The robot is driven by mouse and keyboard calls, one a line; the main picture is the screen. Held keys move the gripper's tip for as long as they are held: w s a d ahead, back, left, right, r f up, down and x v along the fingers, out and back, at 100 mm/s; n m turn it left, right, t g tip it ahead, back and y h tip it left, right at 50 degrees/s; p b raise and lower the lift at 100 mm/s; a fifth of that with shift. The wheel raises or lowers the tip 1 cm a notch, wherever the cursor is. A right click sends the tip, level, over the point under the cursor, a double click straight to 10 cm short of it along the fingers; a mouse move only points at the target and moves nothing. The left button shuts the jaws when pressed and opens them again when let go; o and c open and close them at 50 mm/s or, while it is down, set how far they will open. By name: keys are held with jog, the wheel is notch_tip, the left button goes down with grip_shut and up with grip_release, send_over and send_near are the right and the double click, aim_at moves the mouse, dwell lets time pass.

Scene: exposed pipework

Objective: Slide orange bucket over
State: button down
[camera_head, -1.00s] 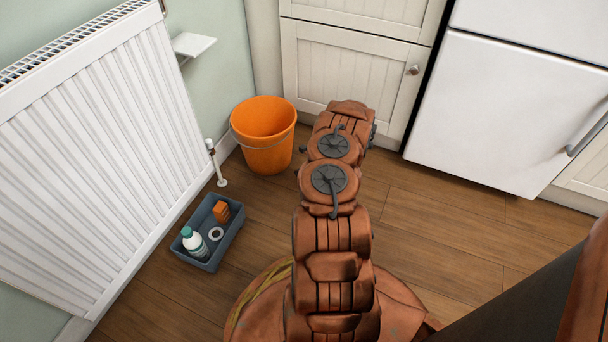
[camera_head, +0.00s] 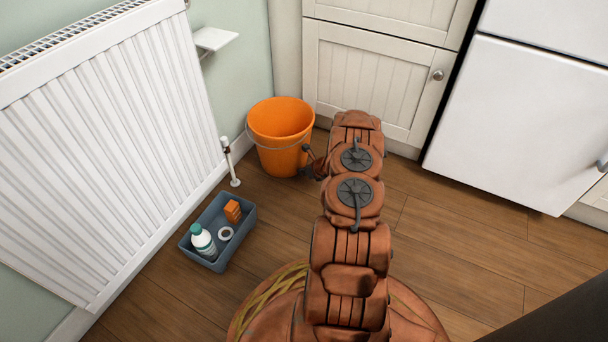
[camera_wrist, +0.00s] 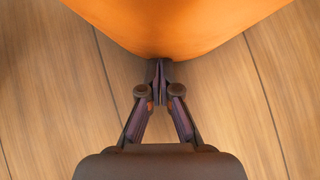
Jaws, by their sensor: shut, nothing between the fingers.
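The orange bucket (camera_head: 281,130) stands upright on the wooden floor in the corner, between the radiator wall and the cupboard, with its wire handle hanging at the side. In the wrist view the bucket's orange side (camera_wrist: 175,25) fills the top of the picture. My gripper (camera_wrist: 158,68) is shut and empty, its fingertips at the lower edge of the bucket's side; they look to be touching it or very close. In the head view my gripper (camera_head: 310,165) shows small and dark at the bucket's right side, partly hidden by my arm.
A white pipe with a valve (camera_head: 230,160) rises from the floor left of the bucket, near the radiator (camera_head: 110,150). A grey tray (camera_head: 212,262) with a bottle, an orange block and a roll lies in front. Cupboard (camera_head: 375,80) and fridge (camera_head: 520,120) stand behind; floor at right is clear.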

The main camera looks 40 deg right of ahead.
aim_at(297, 166)
jog(key=shift+w, duration=0.1)
jog(key=shift+w+r+p, duration=0.25)
jog(key=shift+w+p, duration=0.25)
jog(key=shift+p, duration=0.2)
jog(key=shift+w+a+f+p, duration=0.1)
jog(key=shift+w+p, duration=0.3)
jog(key=shift+p, duration=0.35)
jog(key=shift+w+p, duration=0.3)
jog(key=shift+p, duration=0.05)
jog(key=shift+w+f, duration=0.2)
jog(key=shift+w, duration=0.4)
jog(key=shift+w+a, duration=0.15)
jog(key=shift+w, duration=0.2)
jog(key=shift+s+d, duration=0.1)
jog(key=shift+d, duration=0.1)
